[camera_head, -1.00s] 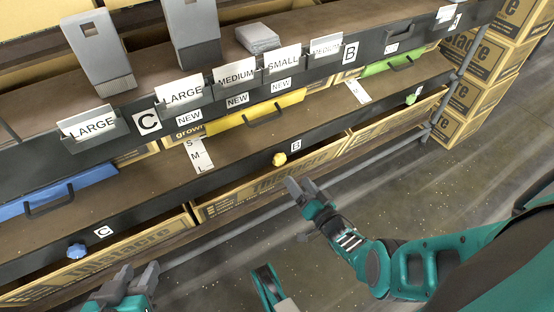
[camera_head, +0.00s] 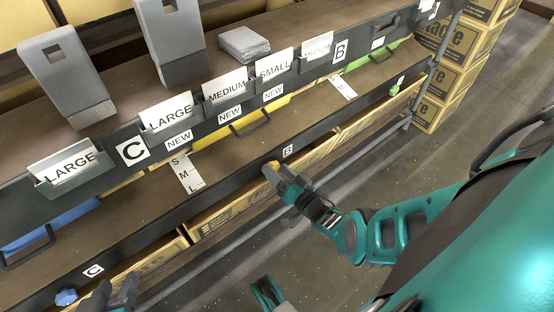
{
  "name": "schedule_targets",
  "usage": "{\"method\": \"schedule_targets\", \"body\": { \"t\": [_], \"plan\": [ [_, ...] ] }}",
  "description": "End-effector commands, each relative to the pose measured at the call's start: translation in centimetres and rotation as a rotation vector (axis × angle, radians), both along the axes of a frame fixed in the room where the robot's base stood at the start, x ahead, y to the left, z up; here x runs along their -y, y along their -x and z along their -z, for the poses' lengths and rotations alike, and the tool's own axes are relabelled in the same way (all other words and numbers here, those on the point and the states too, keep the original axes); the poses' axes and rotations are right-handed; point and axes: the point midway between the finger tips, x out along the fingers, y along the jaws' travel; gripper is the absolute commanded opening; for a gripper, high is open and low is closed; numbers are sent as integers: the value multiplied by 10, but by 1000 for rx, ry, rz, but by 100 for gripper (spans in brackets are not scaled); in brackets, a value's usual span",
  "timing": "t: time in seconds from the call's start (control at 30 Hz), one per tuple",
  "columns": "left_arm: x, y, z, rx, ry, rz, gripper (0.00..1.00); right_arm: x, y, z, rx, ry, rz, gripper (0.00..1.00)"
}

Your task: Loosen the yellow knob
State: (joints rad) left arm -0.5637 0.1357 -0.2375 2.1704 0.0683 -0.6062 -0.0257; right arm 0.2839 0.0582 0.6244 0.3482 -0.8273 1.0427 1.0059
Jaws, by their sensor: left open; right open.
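My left gripper (camera_head: 113,292) is open and empty at the bottom left, partly cut off by the picture's edge, to the right of the blue knob (camera_head: 66,297).
The dark shelf edge (camera_head: 215,191) runs diagonally above cardboard boxes (camera_head: 232,211). A green knob (camera_head: 394,90) is further right. Label holders and a yellow tray (camera_head: 222,136) are above. Stacked boxes (camera_head: 448,72) stand at the upper right. The floor (camera_head: 400,165) is open.

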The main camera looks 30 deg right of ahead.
Motion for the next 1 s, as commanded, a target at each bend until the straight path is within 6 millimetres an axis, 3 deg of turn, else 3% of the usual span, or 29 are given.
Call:
{"method": "schedule_targets", "body": {
  "t": [0.07, 0.63, 1.0],
  "plan": [
    [1, 1, 0, -1, 1, 0, 43, 0, 0, 0, 0, 0, 0, 69],
    [1, 3, 2, -8, 2, 1, 43, 0, 0, 0, 0, 0, 0, 15],
    [1, 3, 1, -6, 2, 0, 43, -1, 0, 0, 3, 68, 0, 15]
  ]
}}
